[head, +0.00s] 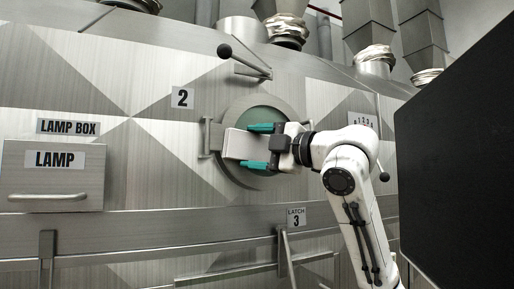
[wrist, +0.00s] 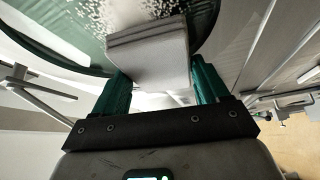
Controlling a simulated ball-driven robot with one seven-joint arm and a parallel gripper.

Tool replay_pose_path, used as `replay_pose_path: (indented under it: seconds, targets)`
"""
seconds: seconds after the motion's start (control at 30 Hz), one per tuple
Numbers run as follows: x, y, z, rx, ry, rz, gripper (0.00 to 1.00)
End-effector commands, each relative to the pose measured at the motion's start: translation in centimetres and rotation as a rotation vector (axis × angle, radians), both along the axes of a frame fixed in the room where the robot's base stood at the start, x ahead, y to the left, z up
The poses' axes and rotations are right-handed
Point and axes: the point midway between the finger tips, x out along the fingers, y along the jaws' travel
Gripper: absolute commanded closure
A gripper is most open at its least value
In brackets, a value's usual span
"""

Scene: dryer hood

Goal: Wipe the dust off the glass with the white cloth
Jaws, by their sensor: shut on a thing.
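The white cloth (head: 236,145) is a pale folded pad held between the teal fingers of my gripper (head: 247,146). It also shows in the wrist view as a thick layered block (wrist: 150,52) with greyish folded edges. The round glass (head: 262,112) is greenish, set in a metal ring on the hood; the cloth and gripper cover much of it. In the wrist view, white speckled dust (wrist: 122,14) lies on the green glass next to the cloth. The cloth is at the glass; I cannot tell whether it touches. My gripper is shut on the cloth.
A lever with a black knob (head: 225,51) juts out above the glass. A drawer marked LAMP (head: 54,176) with a handle is at the left. A latch lever (head: 286,250) stands below. A large black panel (head: 460,150) blocks the right.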

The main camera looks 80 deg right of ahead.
Motion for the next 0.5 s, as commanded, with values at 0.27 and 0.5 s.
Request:
replay_pose_path:
  seconds: [0.27,0.5]
  targets:
    - [-0.9,-0.8,0.0,0.0,-0.001,-0.002,0.5]
    - [-2.4,-1.9,0.1,0.001,-0.001,-0.001,0.51]
